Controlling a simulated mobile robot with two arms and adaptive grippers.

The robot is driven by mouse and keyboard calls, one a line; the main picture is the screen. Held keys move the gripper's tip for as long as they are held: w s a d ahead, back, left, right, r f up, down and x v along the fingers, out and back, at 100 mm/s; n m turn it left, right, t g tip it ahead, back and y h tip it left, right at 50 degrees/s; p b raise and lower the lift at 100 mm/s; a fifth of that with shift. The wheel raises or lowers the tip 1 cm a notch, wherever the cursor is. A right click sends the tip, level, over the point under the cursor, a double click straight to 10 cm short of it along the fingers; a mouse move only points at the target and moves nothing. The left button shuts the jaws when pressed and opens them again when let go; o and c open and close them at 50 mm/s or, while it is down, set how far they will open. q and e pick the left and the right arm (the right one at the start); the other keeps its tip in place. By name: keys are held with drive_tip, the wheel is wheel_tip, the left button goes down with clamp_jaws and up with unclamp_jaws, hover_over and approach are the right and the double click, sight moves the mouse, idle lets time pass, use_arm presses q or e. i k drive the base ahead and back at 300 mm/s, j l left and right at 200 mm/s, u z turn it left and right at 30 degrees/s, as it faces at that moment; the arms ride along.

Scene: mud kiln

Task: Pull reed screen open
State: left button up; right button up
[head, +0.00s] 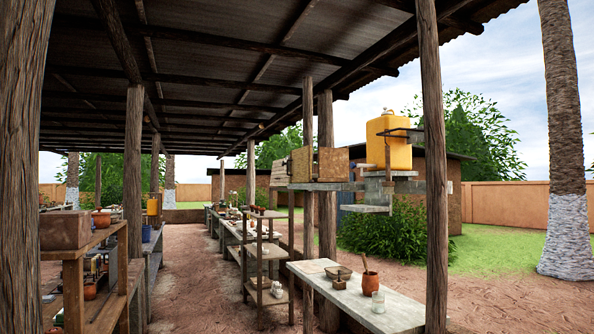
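I cannot make out a reed screen anywhere in the head view. Neither of my grippers is in view, and no part of either arm shows.
Wooden posts stand at the left edge (18,170) and right of centre (432,170). A bench (400,308) with a mortar stands at front right, a shelf rack (262,252) beside it. A wooden shelf (75,290) stands at left. A dirt aisle (190,270) lies open between. A yellow tank (388,145) stands high at right.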

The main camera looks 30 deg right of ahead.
sight(299, 160)
drive_tip(key=i+l+z, duration=0.1)
drive_tip(key=i+z, duration=0.15)
drive_tip(key=i, duration=0.4)
drive_tip(key=i+z, duration=0.1)
drive_tip(key=i, duration=3.6)
